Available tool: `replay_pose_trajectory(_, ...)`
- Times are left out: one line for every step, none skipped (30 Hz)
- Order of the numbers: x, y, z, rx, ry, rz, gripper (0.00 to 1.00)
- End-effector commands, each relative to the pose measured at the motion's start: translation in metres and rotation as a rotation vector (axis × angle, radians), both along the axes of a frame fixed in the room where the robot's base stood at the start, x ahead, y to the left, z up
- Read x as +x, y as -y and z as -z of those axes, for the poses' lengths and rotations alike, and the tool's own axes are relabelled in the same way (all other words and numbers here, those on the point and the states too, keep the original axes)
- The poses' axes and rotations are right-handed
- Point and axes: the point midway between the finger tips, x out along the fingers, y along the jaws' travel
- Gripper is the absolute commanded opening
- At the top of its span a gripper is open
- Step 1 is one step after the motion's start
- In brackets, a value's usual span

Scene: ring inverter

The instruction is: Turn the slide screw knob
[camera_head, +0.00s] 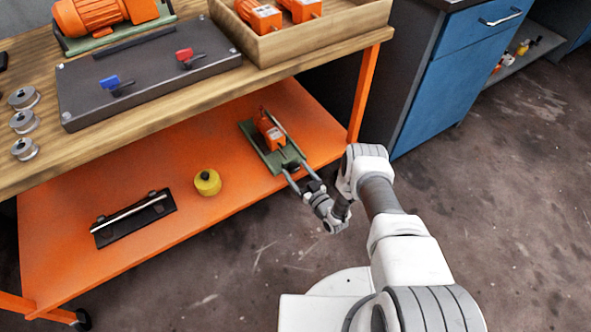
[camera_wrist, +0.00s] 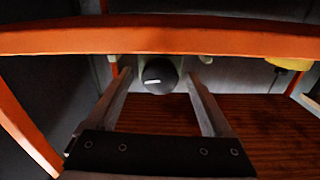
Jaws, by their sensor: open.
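A dark round knob (camera_wrist: 158,76) with a white mark shows in the wrist view, at the end of a pale green base. In the head view that base (camera_head: 256,147) is a green slide holding an orange motor (camera_head: 269,131) on the orange lower shelf; I cannot make out the knob clearly there. My gripper (camera_head: 293,170) reaches the near end of the slide. In the wrist view my gripper (camera_wrist: 160,78) is open, with one finger on each side of the knob. Gaps show between fingers and knob; contact is not visible.
The orange shelf (camera_head: 120,205) carries a yellow cylinder (camera_head: 207,182) and a black plate with a metal rod (camera_head: 133,218). The wooden tabletop (camera_head: 150,120) overhangs the shelf's back. An orange table leg (camera_head: 362,92) and a blue cabinet (camera_head: 452,85) stand right.

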Motion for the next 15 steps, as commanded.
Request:
replay_pose_trajectory(0.0001,0.0001,0.0,0.0,0.0,0.0,0.85)
replay_pose_trajectory(0.0001,0.0001,0.0,0.0,0.0,0.0,0.85)
replay_pose_trajectory(0.0001,0.0001,-0.0001,0.0,0.0,0.0,0.85)
replay_pose_trajectory(0.0001,0.0001,-0.0001,0.0,0.0,0.0,0.81)
replay_pose_trajectory(0.0001,0.0001,-0.0001,0.0,0.0,0.0,0.76)
replay_pose_trajectory(0.0,0.0,-0.0001,0.0,0.0,0.0,0.69)
replay_pose_trajectory(0.0001,0.0,-0.0001,0.0,0.0,0.0,0.63)
replay_pose_trajectory(0.0001,0.0,-0.0001,0.0,0.0,0.0,0.58)
replay_pose_trajectory(0.0001,0.0,-0.0001,0.0,0.0,0.0,0.51)
replay_pose_trajectory(0.0001,0.0,-0.0001,0.0,0.0,0.0,0.45)
replay_pose_trajectory(0.0001,0.0,-0.0001,0.0,0.0,0.0,0.4)
replay_pose_trajectory(0.0001,0.0,-0.0001,0.0,0.0,0.0,0.33)
replay_pose_trajectory(0.0001,0.0,-0.0001,0.0,0.0,0.0,0.27)
replay_pose_trajectory(0.0001,0.0,-0.0001,0.0,0.0,0.0,0.22)
replay_pose_trajectory(0.0001,0.0,-0.0001,0.0,0.0,0.0,0.15)
